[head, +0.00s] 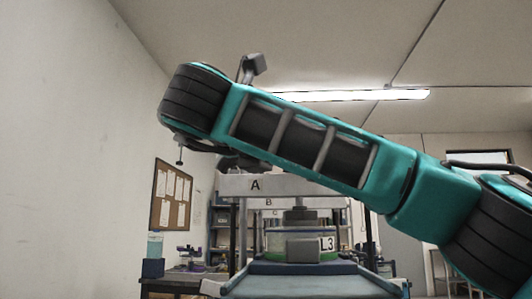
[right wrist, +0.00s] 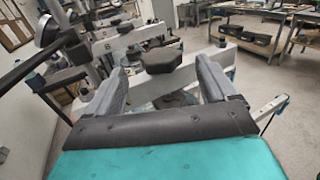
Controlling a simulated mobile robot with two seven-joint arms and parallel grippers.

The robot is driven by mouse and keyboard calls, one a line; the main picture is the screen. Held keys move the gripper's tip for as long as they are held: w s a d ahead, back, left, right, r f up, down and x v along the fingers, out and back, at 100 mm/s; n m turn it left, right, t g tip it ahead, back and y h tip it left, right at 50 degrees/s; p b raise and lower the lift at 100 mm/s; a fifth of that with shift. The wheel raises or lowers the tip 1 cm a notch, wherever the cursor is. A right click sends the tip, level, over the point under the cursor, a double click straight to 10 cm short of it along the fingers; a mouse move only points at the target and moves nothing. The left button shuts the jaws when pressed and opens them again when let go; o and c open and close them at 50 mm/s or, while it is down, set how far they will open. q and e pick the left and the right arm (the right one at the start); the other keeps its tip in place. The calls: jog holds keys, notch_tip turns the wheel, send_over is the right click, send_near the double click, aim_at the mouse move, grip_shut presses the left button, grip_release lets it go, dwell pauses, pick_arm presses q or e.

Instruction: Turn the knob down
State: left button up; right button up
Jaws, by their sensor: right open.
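A dark, many-sided knob (right wrist: 162,59) shows in the right wrist view, over a pale bar (right wrist: 187,76). My right gripper (right wrist: 160,68) is open, with one grey finger on each side of the knob in the picture. I cannot tell whether the fingers touch it or how far beyond the fingertips it lies. In the head view my teal right arm crosses from the right and hides much of the scene; its jaws cannot be made out there. A pale bar marked A (head: 255,185) shows below the arm. My left gripper is not in view.
Bars marked B (head: 268,202) and C stand behind bar A. A container labelled L3 (head: 326,243) sits below the bars in the head view.

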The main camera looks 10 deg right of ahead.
pick_arm(q)
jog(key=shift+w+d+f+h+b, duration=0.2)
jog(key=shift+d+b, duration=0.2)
jog(key=shift+b, duration=0.2)
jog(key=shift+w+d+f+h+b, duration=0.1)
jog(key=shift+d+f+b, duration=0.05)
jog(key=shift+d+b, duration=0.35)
pick_arm(e)
jog(key=v, duration=0.5)
jog(key=shift+s+a, duration=0.25)
jog(key=shift+s, duration=0.05)
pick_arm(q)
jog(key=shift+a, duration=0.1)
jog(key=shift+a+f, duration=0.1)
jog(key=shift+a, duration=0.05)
pick_arm(e)
jog(key=shift+f, duration=0.1)
